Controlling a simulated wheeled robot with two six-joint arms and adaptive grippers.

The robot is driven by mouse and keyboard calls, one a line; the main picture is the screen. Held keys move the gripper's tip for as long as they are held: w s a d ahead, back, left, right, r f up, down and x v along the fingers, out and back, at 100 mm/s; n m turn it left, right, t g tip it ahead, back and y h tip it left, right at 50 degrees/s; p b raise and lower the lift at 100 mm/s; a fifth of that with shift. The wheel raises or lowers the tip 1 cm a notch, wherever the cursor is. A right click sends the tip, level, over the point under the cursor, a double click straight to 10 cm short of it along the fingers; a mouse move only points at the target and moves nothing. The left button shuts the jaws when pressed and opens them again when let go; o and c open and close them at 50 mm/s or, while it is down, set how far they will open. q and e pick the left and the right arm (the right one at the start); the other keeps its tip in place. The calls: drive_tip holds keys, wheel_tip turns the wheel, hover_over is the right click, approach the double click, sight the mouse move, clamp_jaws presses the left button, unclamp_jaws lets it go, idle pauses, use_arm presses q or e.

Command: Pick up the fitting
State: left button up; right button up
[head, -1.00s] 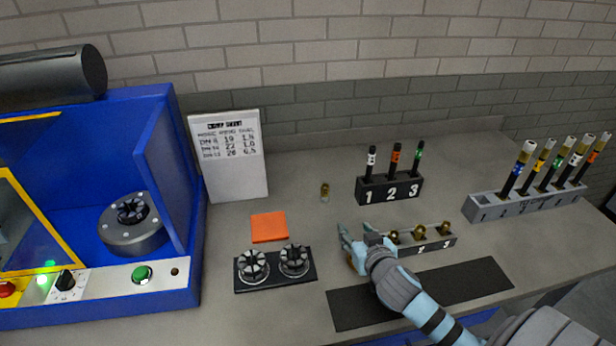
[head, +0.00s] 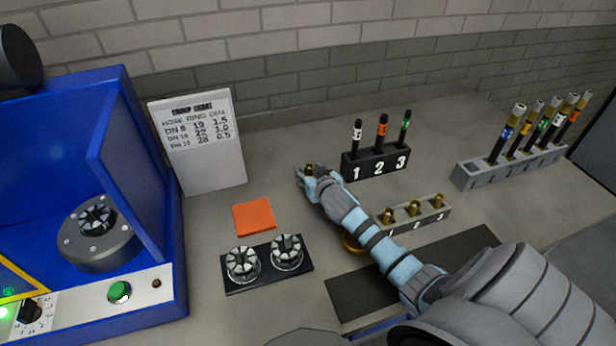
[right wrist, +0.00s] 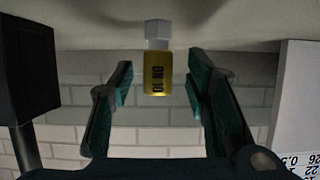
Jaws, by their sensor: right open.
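The fitting (right wrist: 158,74) is a small brass piece with a silver hex end and a "DN 10" mark. It stands on the bench left of the numbered black block, and in the head view the fitting (head: 309,170) is partly covered by my right gripper. My right gripper (head: 304,177) is open at the fitting. In the right wrist view the two fingers of the right gripper (right wrist: 160,88) lie on either side of the fitting, with a gap on both sides. My left gripper is not in view.
A black block (head: 378,166) with several marked pens stands close right of my gripper. An orange pad (head: 254,216), a two-die holder (head: 268,278), a chart board (head: 205,170) and a blue machine (head: 170,245) are left.

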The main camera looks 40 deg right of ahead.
drive_tip(key=shift+x, duration=0.8)
drive_tip(key=shift+s+r, duration=0.1)
drive_tip(key=shift+s, duration=0.1)
drive_tip(key=shift+c, duration=0.6)
clamp_jaws()
